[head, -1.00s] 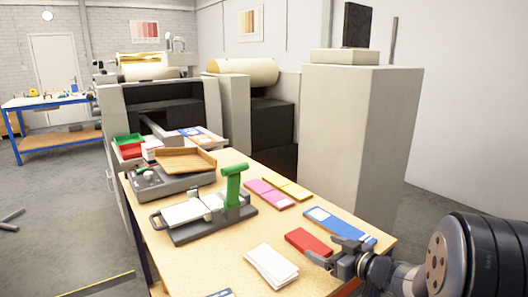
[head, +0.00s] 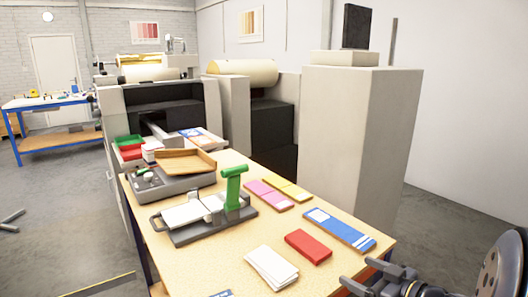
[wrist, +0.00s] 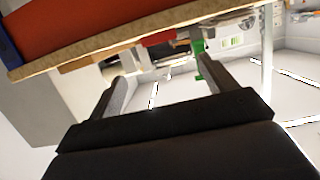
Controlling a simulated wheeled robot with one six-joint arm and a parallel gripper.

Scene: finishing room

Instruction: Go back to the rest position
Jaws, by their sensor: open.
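My gripper (head: 378,279) is at the lower right of the head view, off the near right corner of the table (head: 236,262). Its two fingers are apart with nothing between them. In the wrist view my gripper (wrist: 170,85) also shows two spread, empty fingers, with the table edge (wrist: 100,52) across the top of the tilted picture. No object is in my gripper's hold.
On the table lie a red pad (head: 309,246), a white paper stack (head: 271,267), a blue strip (head: 340,230) and pink cards (head: 268,194). A green-handled stapler-like tool (head: 232,190) stands mid-table. A tall grey cabinet (head: 357,150) stands behind. Open floor lies left.

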